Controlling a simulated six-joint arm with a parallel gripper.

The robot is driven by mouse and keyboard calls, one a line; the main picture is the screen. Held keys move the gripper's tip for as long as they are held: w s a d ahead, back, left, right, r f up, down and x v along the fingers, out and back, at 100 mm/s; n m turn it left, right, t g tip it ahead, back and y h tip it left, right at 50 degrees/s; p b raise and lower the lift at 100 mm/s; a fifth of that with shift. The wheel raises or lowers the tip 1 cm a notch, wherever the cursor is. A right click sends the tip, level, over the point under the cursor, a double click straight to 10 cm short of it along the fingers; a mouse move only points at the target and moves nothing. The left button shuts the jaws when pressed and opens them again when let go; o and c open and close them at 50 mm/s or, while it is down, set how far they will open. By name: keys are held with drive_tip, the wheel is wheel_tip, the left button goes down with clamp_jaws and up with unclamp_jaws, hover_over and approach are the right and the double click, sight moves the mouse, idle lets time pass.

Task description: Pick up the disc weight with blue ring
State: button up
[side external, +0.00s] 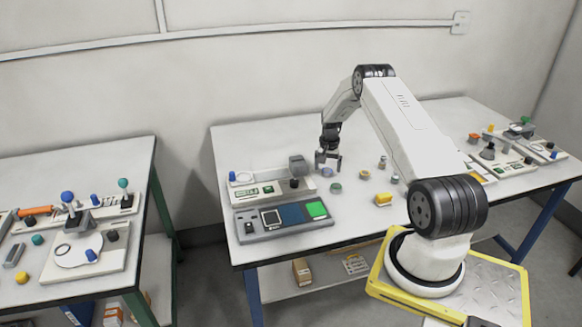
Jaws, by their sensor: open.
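My gripper (328,168) points down over the table, with its jaws open and nothing between them. Several small weights lie near it. A disc with a bluish ring (308,187) lies just left of and in front of the gripper, close to the scale unit; it is small, so I cannot be sure it is the blue-ring disc weight. A disc with a green ring (336,188) lies in front of the gripper. A disc with a yellow ring (364,174) lies to its right. A small grey weight with a bluish band (395,179) stands farther right.
A grey panel with a green pad (317,209) and a white scale unit (262,188) stand at the left of the table. A yellow block (383,199) lies near the front edge. More devices (505,160) stand at the right. A second cluttered table (140,165) is at the left.

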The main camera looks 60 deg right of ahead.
drive_tip(key=shift+f, duration=0.85)
drive_tip(key=shift+c, duration=0.2)
clamp_jaws()
